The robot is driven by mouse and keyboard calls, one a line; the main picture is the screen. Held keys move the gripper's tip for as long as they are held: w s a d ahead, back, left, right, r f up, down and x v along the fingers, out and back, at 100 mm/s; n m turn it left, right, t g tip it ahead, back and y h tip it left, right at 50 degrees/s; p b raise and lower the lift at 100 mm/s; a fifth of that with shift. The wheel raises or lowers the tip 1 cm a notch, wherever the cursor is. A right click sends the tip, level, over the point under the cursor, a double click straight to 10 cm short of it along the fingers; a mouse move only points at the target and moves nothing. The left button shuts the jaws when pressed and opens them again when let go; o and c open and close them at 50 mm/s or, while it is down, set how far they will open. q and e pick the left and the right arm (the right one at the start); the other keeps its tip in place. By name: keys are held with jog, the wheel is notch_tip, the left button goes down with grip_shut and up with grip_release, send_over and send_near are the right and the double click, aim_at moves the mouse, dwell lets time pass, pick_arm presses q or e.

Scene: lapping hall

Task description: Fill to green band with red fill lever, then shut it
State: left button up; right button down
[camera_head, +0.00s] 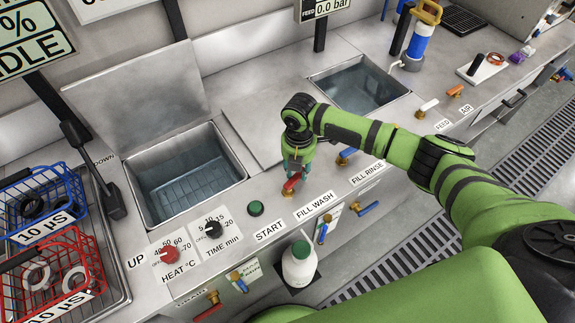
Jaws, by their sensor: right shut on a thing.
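The red fill lever (291,183) is on the bench top beside the FILL WASH label (314,204). My right gripper (293,177) reaches down from above and is shut on the lever, hiding part of it. The wash tank (227,146) is left of the gripper, with its lid raised; bluish liquid and a grid show inside. I cannot make out a green band or the exact level in the tank. My left gripper is not in view.
A blue lever (347,152) is close by on the right, near the FILL RINSE label (367,172). The rinse tank (399,84) lies behind. A white bottle (299,265) stands in front of the bench. Blue and red wire baskets (67,235) are at left.

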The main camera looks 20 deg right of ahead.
jog(key=shift+a, duration=0.1)
jog(key=c, duration=0.9)
grip_release()
notch_tip(320, 180, up, 12)
jog(key=shift+r, duration=0.1)
